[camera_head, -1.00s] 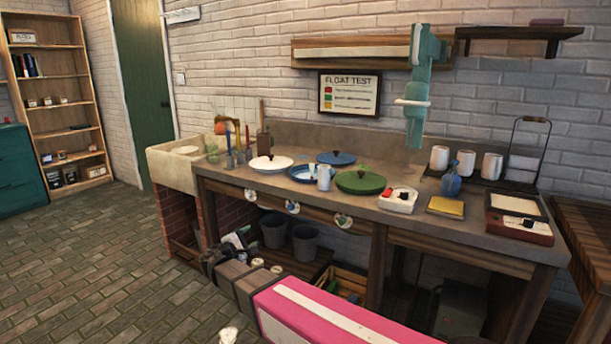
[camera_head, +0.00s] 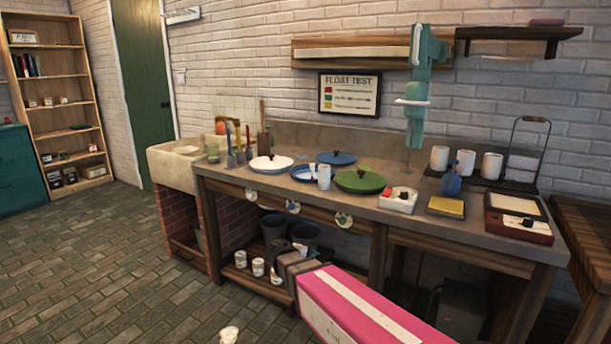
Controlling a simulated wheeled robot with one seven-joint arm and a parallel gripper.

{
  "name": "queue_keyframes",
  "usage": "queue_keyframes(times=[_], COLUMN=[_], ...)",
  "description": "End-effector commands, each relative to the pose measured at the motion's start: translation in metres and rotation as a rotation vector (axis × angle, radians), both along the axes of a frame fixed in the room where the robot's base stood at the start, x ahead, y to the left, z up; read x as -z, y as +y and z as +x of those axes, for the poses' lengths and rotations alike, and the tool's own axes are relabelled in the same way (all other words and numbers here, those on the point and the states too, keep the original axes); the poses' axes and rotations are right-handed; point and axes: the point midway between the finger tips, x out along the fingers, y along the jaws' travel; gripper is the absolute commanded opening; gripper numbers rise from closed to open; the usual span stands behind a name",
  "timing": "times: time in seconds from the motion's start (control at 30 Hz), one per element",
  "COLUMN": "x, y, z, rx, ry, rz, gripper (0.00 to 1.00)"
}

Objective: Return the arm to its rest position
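My arm is a pink link with a white stripe, entering from the bottom right of the head view. My gripper (camera_head: 287,260) is the dark grey end of it. It is low in front of the workbench (camera_head: 445,225), below the bench top and near the lower shelf. It is seen from behind and is small, so its fingers and anything between them cannot be made out.
On the bench are a white plate (camera_head: 271,164), a green plate (camera_head: 360,181), a white cup (camera_head: 324,177), a paint tray (camera_head: 399,200) and a blue bottle (camera_head: 451,181). Two dark buckets (camera_head: 304,237) stand under it. The floor at left is clear.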

Motion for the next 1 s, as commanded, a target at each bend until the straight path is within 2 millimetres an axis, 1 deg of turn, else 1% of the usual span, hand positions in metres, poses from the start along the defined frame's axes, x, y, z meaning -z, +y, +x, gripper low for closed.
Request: queue_keyframes(times=[0.03, 0.1, 0.2, 0.3, 0.5, 0.6, 0.73, 0.83, 1.0], x=[0.007, 0.018, 0.032, 0.043, 0.06, 0.064, 0.066, 0.066, 0.066], y=[-0.023, -0.046, -0.075, -0.101, -0.139, -0.153, -0.164, -0.168, -0.17], z=[-0.009, -0.019, -0.035, -0.052, -0.087, -0.102, -0.117, -0.123, -0.126], rx=[0.057, 0.13, 0.237, 0.344, 0.563, 0.665, 0.77, 0.821, 0.854], ry=[0.021, 0.049, 0.081, 0.11, 0.147, 0.157, 0.162, 0.163, 0.164], rz=[0.059, 0.143, 0.266, 0.39, 0.642, 0.762, 0.89, 0.955, 0.997], gripper=[0.57, 0.57, 0.57, 0.57, 0.57, 0.57, 0.57, 0.57, 0.57])
